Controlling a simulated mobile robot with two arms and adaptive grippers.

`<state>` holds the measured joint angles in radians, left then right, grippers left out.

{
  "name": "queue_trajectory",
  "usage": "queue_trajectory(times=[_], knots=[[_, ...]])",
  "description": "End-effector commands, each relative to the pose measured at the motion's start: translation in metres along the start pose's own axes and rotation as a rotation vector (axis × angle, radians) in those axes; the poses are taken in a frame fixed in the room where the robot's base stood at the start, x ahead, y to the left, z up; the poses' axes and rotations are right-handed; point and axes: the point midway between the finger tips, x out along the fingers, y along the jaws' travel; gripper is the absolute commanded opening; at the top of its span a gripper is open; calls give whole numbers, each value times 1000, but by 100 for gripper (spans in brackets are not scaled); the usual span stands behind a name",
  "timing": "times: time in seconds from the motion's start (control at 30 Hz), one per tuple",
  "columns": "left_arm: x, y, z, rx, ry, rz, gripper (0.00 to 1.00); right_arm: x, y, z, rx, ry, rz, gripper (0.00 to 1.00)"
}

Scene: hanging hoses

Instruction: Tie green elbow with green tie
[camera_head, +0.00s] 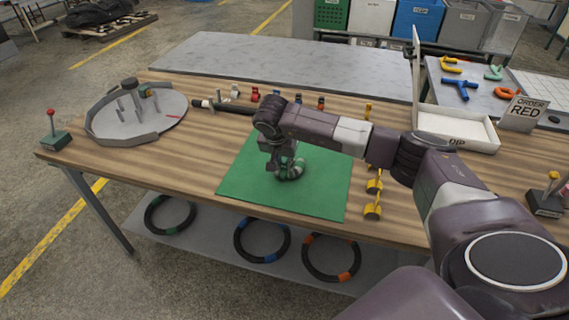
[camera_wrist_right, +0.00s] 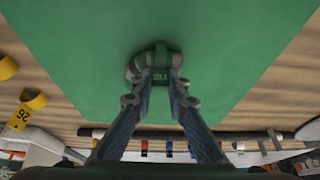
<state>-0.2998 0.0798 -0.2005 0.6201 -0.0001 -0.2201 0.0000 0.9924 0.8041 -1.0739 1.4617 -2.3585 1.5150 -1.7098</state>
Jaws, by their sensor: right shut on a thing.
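The green elbow (camera_head: 291,175) lies on the green mat (camera_head: 240,186), partly hidden by my right gripper. In the wrist view the elbow (camera_wrist_right: 135,67) shows as a rounded, dull green piece beyond the fingertips. My right gripper (camera_head: 284,170) points down at it; its fingertips (camera_wrist_right: 161,82) are shut on a small green tie (camera_wrist_right: 160,75) with dark markings. The tie lies against the middle of the elbow; I cannot tell whether it is closed around it. My left gripper is not in view.
A round grey fixture (camera_head: 135,110) is at the left, a white tray (camera_head: 458,128) at the right.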

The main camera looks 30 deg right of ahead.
Motion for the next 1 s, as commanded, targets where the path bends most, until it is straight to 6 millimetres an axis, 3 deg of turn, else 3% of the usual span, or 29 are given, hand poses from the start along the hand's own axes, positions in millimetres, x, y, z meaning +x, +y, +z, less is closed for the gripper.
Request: queue_trajectory(times=[0.03, 0.37, 0.4, 0.57, 1.0], knots=[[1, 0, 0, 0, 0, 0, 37, 9, 4, 11, -9, -19, 16, 0], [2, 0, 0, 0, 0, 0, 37, 9, 4, 11, -9, -20, 16, 0], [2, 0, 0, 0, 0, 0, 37, 9, 4, 12, -9, -20, 16, 16], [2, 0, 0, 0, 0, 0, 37, 9, 4, 12, -9, -20, 16, 34], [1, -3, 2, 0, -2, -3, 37, 7, 4, 11, -10, -18, 16, 34]])
